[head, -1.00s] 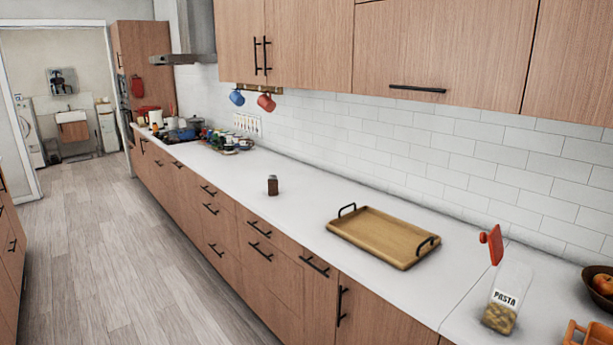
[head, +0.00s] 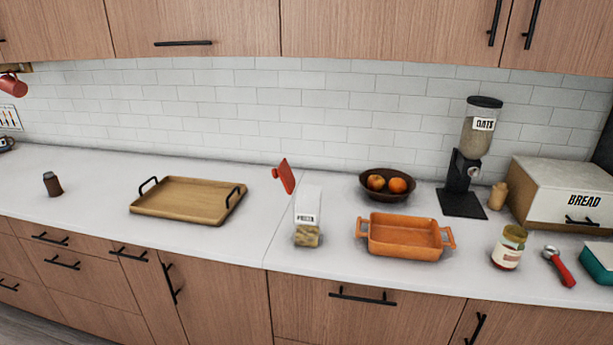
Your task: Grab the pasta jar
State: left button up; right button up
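The pasta jar (head: 308,217) stands upright on the white counter near the middle of the head view. It is a clear container with a white label and pasta in its lower part. Its red lid (head: 285,176) appears tilted open at the upper left. Neither of my grippers is in view.
A wooden tray (head: 187,201) lies left of the jar, and an orange baking dish (head: 404,238) stands close on its right. A fruit bowl (head: 388,185), an oats dispenser (head: 468,160), a sauce jar (head: 509,247) and a bread box (head: 575,195) are farther right. The counter in front of the jar is clear.

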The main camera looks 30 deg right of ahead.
aim_at(306, 199)
jog(key=i+z, duration=0.15)
jog(key=z, duration=0.3)
jog(key=i+j+z, duration=0.1)
jog(key=z, duration=0.35)
jog(key=j+z, duration=0.2)
jog(key=z, duration=0.25)
jog(key=i+j+z, duration=0.1)
jog(key=z, duration=0.35)
jog(key=i+j+z, duration=0.15)
jog(key=j+z, duration=0.15)
jog(key=j, duration=0.95)
jog(key=j+z, duration=0.35)
jog(key=j, duration=0.9)
